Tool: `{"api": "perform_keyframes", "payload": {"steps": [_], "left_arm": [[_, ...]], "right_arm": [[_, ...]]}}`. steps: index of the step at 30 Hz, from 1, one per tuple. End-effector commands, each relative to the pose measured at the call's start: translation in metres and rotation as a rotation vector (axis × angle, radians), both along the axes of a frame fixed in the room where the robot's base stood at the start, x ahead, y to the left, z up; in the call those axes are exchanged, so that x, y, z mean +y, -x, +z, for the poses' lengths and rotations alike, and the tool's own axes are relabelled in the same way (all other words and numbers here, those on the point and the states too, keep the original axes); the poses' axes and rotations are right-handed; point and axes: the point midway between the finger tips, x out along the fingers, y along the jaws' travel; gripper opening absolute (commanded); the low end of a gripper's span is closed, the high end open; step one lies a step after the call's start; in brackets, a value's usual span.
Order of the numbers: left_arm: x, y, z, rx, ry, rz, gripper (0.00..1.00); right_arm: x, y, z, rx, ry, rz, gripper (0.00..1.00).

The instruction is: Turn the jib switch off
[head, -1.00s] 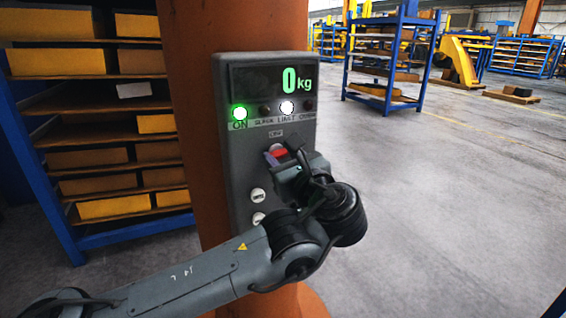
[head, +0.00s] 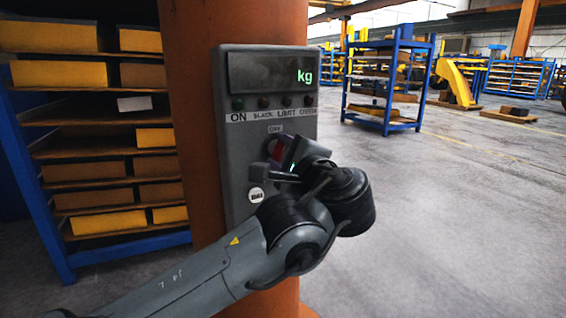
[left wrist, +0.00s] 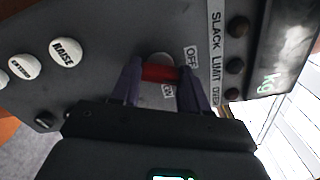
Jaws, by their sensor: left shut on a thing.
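The jib switch has a red handle (head: 277,149) on the grey control box (head: 232,160), below an OFF label. In the left wrist view the red handle (left wrist: 160,73) lies between my two fingers, with a round base behind it and OFF and ON labels beside it. My left gripper (head: 284,158) is shut on this handle; it also shows in the left wrist view (left wrist: 159,76). The display (head: 270,73) shows only "kg" with no digit. The lamps below it, labelled ON, SLACK, LIMIT and one more, are dark. My right gripper is not in view.
The box is fixed to an orange column (head: 186,80). Round white buttons, one marked RAISE (left wrist: 66,52), sit below the switch. A blue rack (head: 28,190) with yellow boxes stands left. Open floor (head: 450,220) lies right, with another blue rack (head: 389,128) behind.

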Motion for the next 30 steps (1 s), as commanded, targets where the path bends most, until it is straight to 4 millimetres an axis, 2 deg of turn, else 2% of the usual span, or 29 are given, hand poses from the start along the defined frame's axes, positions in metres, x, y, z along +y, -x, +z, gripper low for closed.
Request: {"api": "perform_keyframes", "payload": {"steps": [3, 15, 30], "left_arm": [[0.000, 0.000, -0.002, -0.044, 0.099, 0.000, 0.14], [0.000, 0.000, -0.001, -0.150, 0.343, -0.001, 0.14], [0.000, 0.000, 0.001, -0.184, 0.423, 0.000, 0.14]], "right_arm": [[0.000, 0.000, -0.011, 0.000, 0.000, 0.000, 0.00], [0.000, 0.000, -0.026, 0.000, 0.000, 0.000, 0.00], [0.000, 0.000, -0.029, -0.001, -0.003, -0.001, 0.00]]}}
